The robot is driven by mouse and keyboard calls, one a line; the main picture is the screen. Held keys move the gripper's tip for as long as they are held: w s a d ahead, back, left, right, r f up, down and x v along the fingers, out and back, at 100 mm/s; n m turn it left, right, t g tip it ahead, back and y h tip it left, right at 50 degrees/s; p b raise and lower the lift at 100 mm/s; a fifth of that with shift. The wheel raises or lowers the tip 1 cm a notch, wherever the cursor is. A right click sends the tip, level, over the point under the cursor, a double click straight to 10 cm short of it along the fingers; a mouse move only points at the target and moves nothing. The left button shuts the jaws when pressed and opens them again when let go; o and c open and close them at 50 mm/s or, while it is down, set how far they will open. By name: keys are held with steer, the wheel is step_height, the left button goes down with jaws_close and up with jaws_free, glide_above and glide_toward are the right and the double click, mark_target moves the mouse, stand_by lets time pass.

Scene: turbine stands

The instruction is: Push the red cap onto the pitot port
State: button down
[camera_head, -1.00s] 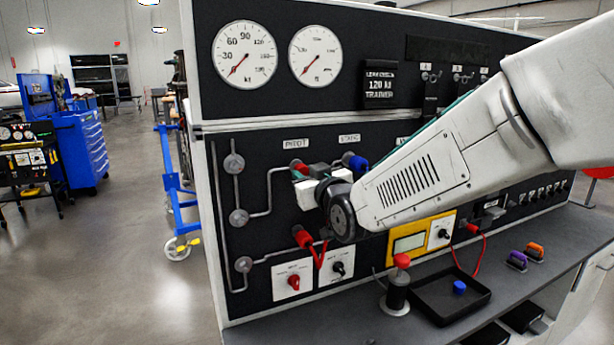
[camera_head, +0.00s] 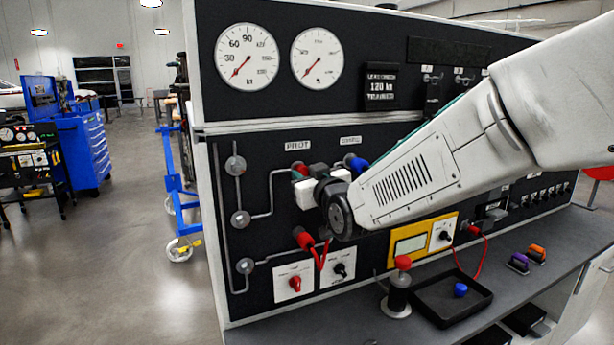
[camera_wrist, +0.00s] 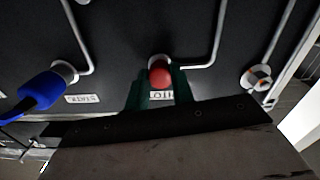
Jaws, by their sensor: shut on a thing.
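The red cap (camera_wrist: 160,76) is between the green fingers of my gripper (camera_wrist: 158,88), which is shut on it. In the wrist view the cap lies in front of the pitot port (camera_wrist: 157,60), whose pale rim shows just behind it. They look touching or nearly so; I cannot tell how far the cap is on. The upside-down PITOT label is partly covered by the fingers. In the head view the cap (camera_head: 300,168) shows at the panel under the PITOT label (camera_head: 298,146), beside my gripper (camera_head: 308,172). My wrist hides part of this area.
A blue fitting (camera_wrist: 40,92) sits on the neighbouring static port, close beside my gripper. Another open-ended port (camera_wrist: 257,77) is at the right in the wrist view. Below, the bench holds a black tray (camera_head: 437,312) with a blue cap and a red-topped stand (camera_head: 398,294).

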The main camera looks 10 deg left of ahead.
steer(key=shift+w+a+r, duration=0.15)
steer(key=shift+w+r, duration=0.05)
steer(key=shift+r, duration=0.05)
steer(key=c, duration=1)
jaws_free()
steer(key=shift+f, duration=0.2)
steer(key=shift+o, duration=0.2)
steer(key=v, duration=0.7)
